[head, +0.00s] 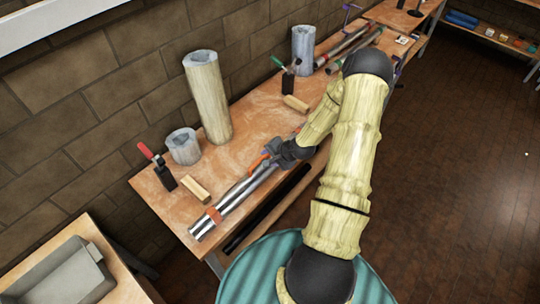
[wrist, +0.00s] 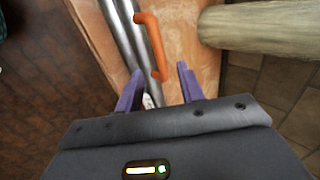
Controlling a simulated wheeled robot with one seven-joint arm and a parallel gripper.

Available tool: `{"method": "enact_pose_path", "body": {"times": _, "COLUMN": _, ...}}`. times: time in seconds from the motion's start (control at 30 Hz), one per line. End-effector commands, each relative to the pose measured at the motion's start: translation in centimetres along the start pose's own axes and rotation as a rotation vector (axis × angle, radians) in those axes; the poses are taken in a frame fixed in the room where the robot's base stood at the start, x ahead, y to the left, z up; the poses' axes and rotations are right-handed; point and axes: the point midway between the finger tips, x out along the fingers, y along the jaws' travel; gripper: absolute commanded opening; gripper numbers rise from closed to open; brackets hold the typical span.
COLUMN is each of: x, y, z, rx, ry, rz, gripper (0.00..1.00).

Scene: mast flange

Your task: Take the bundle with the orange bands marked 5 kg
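A bundle of silver pipes (head: 234,198) lies along the front of the wooden bench, with an orange band (head: 213,215) near its near end. More orange shows on it by my gripper (head: 273,151). No 5 kg mark is legible. In the wrist view the pipes (wrist: 121,22) run down toward my gripper (wrist: 158,86), beside an orange handle-like bar (wrist: 152,42). The purple fingers are apart, with the lower end of the bar and the pipes between or just beyond them. I cannot tell whether they touch. My arm hides the bundle's far end.
Another pipe bundle (head: 345,47) lies farther along the bench. A tall pale post (head: 208,100), grey cylinders (head: 183,147) (head: 303,48), wooden blocks (head: 196,189) (head: 295,104) and a red-handled clamp (head: 160,170) stand behind the near bundle. A dark bar (head: 268,208) lies below the bench's front edge. A grey tray (head: 62,272) is at lower left.

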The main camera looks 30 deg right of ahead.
Motion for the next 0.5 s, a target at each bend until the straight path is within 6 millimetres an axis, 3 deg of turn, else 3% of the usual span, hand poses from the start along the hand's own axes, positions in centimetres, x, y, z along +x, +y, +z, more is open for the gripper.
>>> {"method": "enact_pose_path", "body": {"times": 0.27, "x": 0.5, "y": 0.1, "z": 0.0, "rx": -0.003, "ry": 0.0, "rz": 0.002, "gripper": 0.38}}
{"method": "enact_pose_path", "body": {"times": 0.5, "x": 2.4, "y": 0.3, "z": 0.1, "rx": -0.004, "ry": -0.001, "rz": 0.003, "gripper": 0.38}}
